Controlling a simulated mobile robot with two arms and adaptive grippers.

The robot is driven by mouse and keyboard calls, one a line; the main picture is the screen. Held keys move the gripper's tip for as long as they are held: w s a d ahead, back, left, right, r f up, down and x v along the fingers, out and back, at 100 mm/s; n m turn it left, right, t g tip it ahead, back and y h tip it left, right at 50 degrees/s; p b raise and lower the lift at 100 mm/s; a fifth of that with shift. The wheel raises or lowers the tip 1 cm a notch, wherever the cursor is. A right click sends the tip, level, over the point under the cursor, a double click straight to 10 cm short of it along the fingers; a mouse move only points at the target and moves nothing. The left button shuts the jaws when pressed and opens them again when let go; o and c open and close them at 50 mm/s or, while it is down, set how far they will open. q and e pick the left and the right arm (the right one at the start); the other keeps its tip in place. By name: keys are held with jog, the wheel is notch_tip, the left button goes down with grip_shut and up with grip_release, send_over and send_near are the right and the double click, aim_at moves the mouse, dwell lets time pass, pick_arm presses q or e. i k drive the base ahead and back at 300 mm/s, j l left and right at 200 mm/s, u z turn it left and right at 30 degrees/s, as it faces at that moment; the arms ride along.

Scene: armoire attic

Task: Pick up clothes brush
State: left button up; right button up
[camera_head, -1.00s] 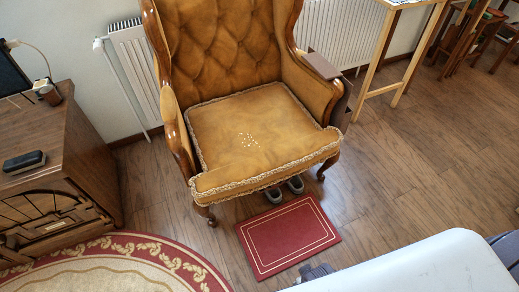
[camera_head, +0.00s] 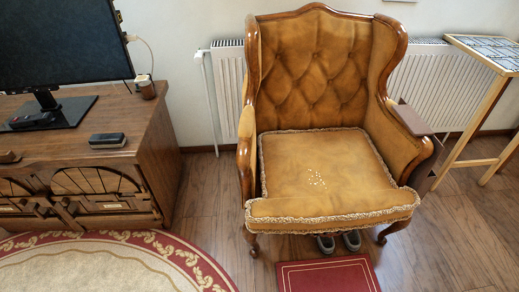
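A small dark oblong item (camera_head: 107,140) with a lighter side lies on top of the wooden cabinet (camera_head: 150,150), near its front right part. It looks like the clothes brush, but its bristles are too small to make out. Neither of my grippers is in the head view.
A monitor (camera_head: 60,45) stands on the cabinet, with a dark item by its base and a small cup-like holder (camera_head: 147,88) at the back. A tufted armchair (camera_head: 320,165) stands right of the cabinet. A red mat (camera_head: 325,275) and a round rug (camera_head: 110,265) lie on the floor.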

aim_at(99, 141)
jog(key=u, duration=1.25)
